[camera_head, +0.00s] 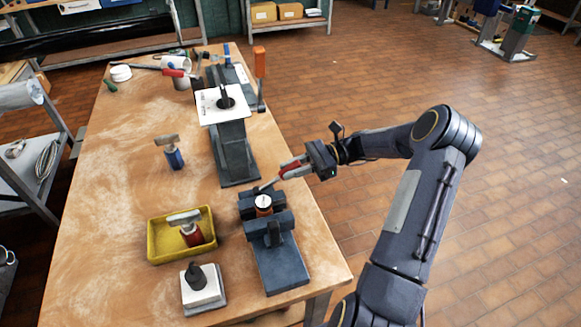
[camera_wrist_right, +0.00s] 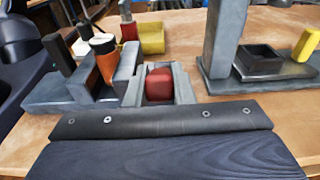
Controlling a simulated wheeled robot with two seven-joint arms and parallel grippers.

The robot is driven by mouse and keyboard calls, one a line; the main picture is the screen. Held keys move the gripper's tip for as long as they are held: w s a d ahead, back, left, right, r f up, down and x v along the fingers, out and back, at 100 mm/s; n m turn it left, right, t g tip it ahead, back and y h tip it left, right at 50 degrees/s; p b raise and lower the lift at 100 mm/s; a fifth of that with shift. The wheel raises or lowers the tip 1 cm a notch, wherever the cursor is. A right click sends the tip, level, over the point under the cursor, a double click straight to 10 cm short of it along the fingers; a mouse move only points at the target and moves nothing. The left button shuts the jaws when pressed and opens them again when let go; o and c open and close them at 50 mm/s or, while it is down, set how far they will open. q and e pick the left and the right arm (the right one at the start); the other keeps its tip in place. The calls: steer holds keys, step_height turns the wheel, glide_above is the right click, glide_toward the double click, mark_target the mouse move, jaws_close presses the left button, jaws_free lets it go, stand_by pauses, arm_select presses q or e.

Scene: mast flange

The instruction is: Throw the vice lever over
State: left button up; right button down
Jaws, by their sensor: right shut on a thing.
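The dark blue-grey vice (camera_head: 275,262) stands at the front right of the bench, with an orange part with a pale round top (camera_head: 263,203) between its jaws. Its lever (camera_head: 268,184) runs up and to the right from the far jaw and ends in a red grip (camera_head: 291,168). My right gripper (camera_head: 303,165) is shut on this red grip, beyond the bench's right edge. In the right wrist view the red grip (camera_wrist_right: 160,84) sits between both fingers, and the orange part (camera_wrist_right: 104,58) stands to the left. My left gripper is not in view.
A grey stand with a white plate (camera_head: 212,117) is behind the vice, beside an orange-handled lever (camera_head: 260,62). A yellow tray (camera_head: 155,250) holding a red-bodied tool (camera_head: 192,236) and a white block (camera_head: 200,293) lie left. A blue tool (camera_head: 174,157) stands mid-bench; the left side is mostly clear.

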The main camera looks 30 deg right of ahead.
stand_by(0.4)
steer(key=c, duration=1.2)
jaws_free()
steer(key=shift+c, duration=0.2)
steer(key=shift+d, duration=0.15)
steer(key=f+b+v, duration=0.1)
steer(key=v, duration=0.6)
steer(key=shift+s+d+r, duration=0.15)
steer(key=shift+d+r, duration=0.15)
steer(key=shift+r, duration=0.2)
